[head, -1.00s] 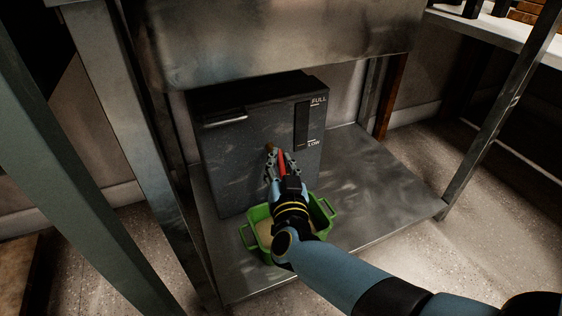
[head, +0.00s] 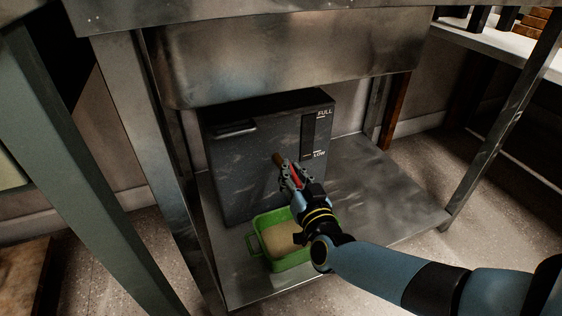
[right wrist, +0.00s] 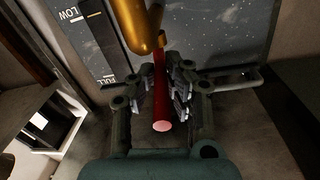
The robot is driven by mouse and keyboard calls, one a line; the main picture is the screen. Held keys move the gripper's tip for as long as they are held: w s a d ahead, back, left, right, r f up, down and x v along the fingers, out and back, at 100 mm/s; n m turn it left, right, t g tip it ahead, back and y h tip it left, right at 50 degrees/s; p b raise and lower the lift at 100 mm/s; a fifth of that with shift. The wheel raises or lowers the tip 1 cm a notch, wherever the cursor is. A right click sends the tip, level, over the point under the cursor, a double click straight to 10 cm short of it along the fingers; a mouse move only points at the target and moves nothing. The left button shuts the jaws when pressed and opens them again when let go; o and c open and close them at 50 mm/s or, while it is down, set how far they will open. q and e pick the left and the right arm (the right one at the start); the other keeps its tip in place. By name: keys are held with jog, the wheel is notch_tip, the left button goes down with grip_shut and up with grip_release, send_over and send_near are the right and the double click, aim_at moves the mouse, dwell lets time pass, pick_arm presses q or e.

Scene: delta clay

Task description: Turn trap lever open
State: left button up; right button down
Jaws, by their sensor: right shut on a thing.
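The dark grey trap box (head: 245,155) stands on the metal shelf under the sink, with a FULL/LOW gauge (head: 316,135) on its front right. The red trap lever (head: 295,174) shows between the fingers of my right gripper (head: 289,173), which is shut on it in front of the box. In the right wrist view the red lever (right wrist: 160,100) lies between the two fingers, beside a brass spout (right wrist: 138,28). A green tub (head: 257,243) holding a tan, cloudy content stands below the gripper, partly hidden by my arm. My left gripper is not in view.
The steel sink basin (head: 290,60) hangs just above the box. Metal table legs (head: 165,170) stand at the left and another leg (head: 495,130) at the right. The shelf (head: 385,195) is bare to the right of the tub.

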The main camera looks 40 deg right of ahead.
jog(key=shift+f, duration=0.1)
jog(key=c, duration=1.3)
grip_release()
jog(key=shift+c, duration=0.2)
jog(key=v, duration=1.2)
jog(key=shift+s, duration=0.1)
